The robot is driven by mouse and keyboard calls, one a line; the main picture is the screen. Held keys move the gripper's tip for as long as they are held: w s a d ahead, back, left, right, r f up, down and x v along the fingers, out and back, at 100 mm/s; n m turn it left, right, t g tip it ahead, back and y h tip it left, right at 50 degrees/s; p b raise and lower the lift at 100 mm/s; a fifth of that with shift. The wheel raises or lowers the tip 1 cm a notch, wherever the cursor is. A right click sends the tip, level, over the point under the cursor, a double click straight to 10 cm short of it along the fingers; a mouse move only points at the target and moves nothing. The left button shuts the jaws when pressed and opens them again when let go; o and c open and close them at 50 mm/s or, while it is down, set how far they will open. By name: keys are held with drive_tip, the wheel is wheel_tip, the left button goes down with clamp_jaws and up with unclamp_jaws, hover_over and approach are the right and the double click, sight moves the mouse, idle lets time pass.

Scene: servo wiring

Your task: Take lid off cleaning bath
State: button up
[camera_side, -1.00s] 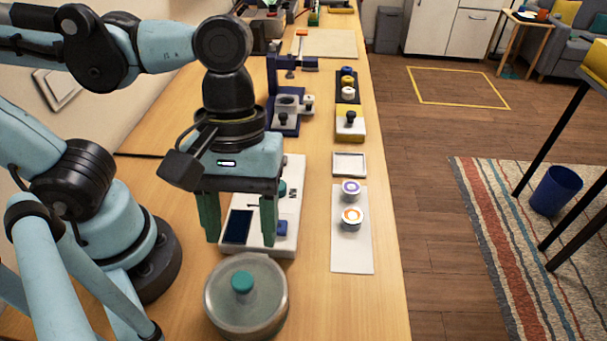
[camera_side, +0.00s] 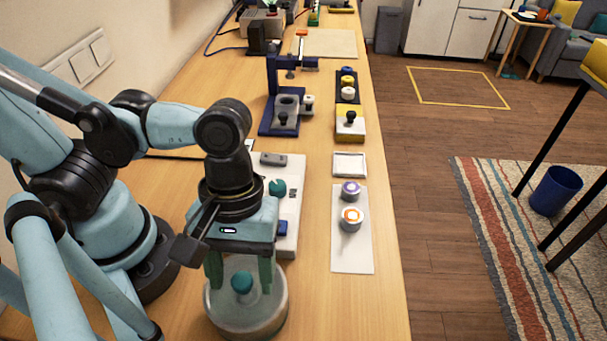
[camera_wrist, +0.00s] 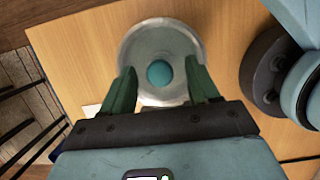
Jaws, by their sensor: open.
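The cleaning bath (camera_side: 247,322) is a round container at the front of the bench. Its grey lid (camera_side: 270,303) sits on it and has a teal knob (camera_side: 242,283) in the middle. In the wrist view the lid (camera_wrist: 142,48) and the knob (camera_wrist: 159,73) show between and beyond the fingers. My gripper (camera_side: 240,287) is over the lid, fingers pointing down, one on each side of the knob. It also shows in the wrist view (camera_wrist: 161,82), open and empty. I cannot tell the exact height of the fingertips above the lid.
A white device (camera_side: 290,215) stands just behind the bath, partly hidden by my gripper. A white mat (camera_side: 352,255) with two small round cups lies to the right. A blue stand (camera_side: 272,95) is farther back. The bench's right edge is near the mat.

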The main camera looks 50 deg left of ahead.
clamp_jaws()
idle(0.4)
drive_tip(key=shift+r, duration=0.15)
